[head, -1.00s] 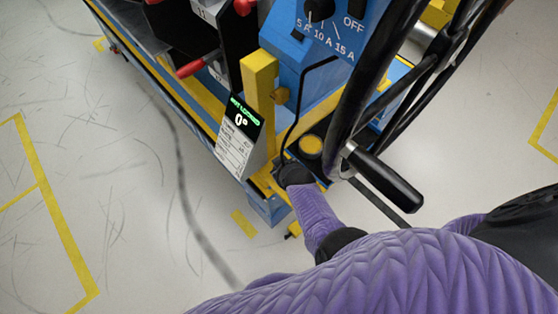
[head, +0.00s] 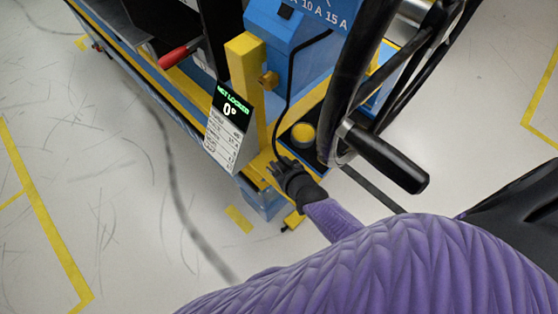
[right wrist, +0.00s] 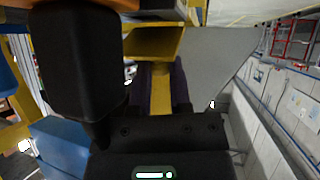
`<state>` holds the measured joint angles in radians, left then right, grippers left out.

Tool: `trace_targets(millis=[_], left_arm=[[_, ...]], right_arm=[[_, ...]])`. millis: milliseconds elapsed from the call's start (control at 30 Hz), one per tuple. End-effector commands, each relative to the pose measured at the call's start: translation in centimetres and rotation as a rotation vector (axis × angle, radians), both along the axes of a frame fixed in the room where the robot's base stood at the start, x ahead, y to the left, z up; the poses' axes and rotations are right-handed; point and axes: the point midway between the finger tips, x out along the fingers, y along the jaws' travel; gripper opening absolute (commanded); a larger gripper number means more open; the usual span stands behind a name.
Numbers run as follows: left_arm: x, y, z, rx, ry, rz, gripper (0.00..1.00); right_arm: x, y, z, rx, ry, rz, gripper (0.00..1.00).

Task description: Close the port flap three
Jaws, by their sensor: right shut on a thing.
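My right gripper (head: 283,170) is at the near corner of the blue and yellow cart, just below a round yellow cap (head: 303,134) in a black housing. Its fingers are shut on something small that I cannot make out. A thin black cable (head: 277,130) runs from the blue box down to the gripper. In the right wrist view a dark block (right wrist: 80,60) fills the left side, and a hollow yellow bar end (right wrist: 152,42) shows ahead. I cannot pick out port flap three for certain; the gripper may hide it. My left gripper is out of view.
A black handwheel with a handle (head: 385,158) stands close to the right of my right gripper. A yellow post (head: 245,85) and a sign reading "NOT LOCKED 0°" (head: 228,125) stand to its left. The blue box (head: 290,50) is behind. Floor at the left is clear.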

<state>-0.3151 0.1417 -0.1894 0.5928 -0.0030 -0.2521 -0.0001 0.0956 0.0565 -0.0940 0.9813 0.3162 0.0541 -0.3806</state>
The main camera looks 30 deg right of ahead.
Motion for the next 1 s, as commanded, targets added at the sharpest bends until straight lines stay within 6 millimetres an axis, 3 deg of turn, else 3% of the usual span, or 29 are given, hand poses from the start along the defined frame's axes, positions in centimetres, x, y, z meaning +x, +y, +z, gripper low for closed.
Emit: trace_targets(millis=[133,167,300,667,1000], left_arm=[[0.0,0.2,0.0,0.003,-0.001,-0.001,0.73],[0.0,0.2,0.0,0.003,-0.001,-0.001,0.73],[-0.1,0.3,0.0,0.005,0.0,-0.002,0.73],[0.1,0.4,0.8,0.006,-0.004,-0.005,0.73],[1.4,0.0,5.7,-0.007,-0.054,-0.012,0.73]], right_arm=[[-0.1,0.0,-0.1,0.0,0.003,0.0,0.0],[-0.1,0.0,-0.1,0.0,0.003,0.0,0.28],[0.0,0.0,0.0,0.0,0.003,0.0,0.58],[-0.6,0.0,0.6,0.0,0.002,0.0,0.6],[-7.0,-0.3,4.9,0.0,0.002,0.001,0.6]])
